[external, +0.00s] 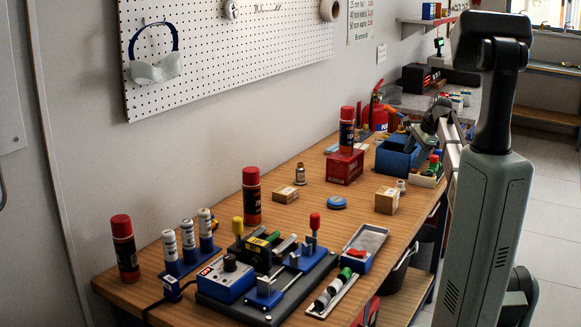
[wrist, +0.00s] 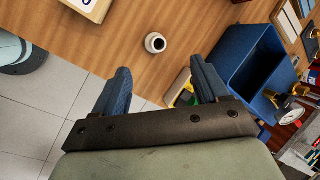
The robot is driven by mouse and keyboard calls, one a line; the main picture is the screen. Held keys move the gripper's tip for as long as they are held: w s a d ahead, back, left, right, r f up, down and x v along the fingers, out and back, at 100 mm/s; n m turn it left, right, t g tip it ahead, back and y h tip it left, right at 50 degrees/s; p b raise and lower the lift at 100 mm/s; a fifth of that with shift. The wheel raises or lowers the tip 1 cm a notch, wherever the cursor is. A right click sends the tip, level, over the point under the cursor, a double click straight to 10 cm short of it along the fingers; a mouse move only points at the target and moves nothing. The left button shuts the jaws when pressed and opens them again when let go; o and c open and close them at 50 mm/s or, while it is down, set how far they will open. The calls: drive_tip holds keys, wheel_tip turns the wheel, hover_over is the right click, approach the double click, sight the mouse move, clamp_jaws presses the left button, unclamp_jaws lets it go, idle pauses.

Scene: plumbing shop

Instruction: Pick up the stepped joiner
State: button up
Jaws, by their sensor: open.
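A small pale hollow fitting (wrist: 155,43), likely the stepped joiner, stands upright on the wooden bench in the wrist view, its dark round opening facing up. In the external view it is a small pale piece (external: 401,186) beside a cardboard box; its steps are too small to make out. My gripper (wrist: 163,82) is open and empty. In the wrist view the fitting shows beyond the fingertips, between their lines, not touching them. In the external view my gripper (external: 437,115) is above the blue bin's area, partly hidden by my arm.
A blue bin (wrist: 245,70) stands close to the right finger, with a brass-fitted gauge (wrist: 290,117) beyond. The cardboard box (external: 387,202) is beside the fitting. Another small metallic fitting (external: 300,174) stands farther left. Bare bench surrounds the pale fitting; the bench edge is near.

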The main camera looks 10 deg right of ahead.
sight(401, 182)
drive_tip(key=w+f+m, duration=0.1)
drive_tip(key=f+m, duration=0.1)
drive_tip(key=m, duration=0.2)
drive_tip(key=a+f+m, duration=0.1)
drive_tip(key=f+m, duration=0.2)
drive_tip(key=m, duration=0.1)
drive_tip(key=w+f+m, duration=0.1)
drive_tip(key=f+m, duration=0.2)
drive_tip(key=m, duration=0.1)
drive_tip(key=shift+w+a, duration=0.15)
drive_tip(key=shift+w, duration=0.15)
drive_tip(key=shift+x, duration=2.7)
drive_tip(key=shift+s, duration=0.1)
drive_tip(key=shift+c, duration=0.4)
drive_tip(key=c, duration=1.1)
